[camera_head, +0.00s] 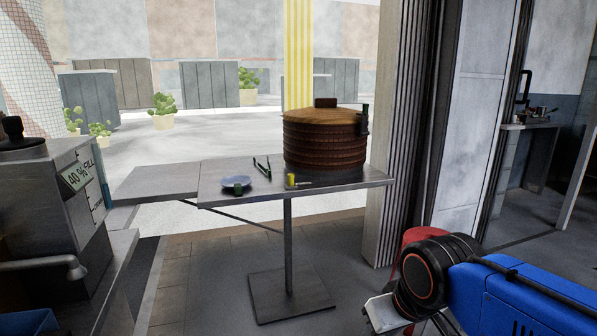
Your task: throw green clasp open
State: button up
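A round brown steamer tower (325,142) with a tan lid stands on the grey table (225,200). A dark latch-like fitting (364,120) sits at its upper right side. It looks nearly black, and I cannot tell whether it is the green clasp or whether it is open. A small dark green piece (238,189) shows at the front of a blue dish on the table. My gripper (381,313) is at the lower right, below and right of the table, well apart from the steamer. Only a pale metal part of it shows, and its fingers are not clear.
Dark green tongs (262,166) lie between the blue dish (237,182) and the steamer. A small yellow item (291,180) is at the steamer's front. A red round object (420,238) stands behind my arm. A metal machine (55,195) fills the left. Floor shows around the table's post.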

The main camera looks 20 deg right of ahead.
aim_at(363, 132)
jog(key=i+j+z, duration=0.35)
jog(key=i+z, duration=0.15)
jog(key=i+j+z, duration=0.5)
jog(key=i+j, duration=0.05)
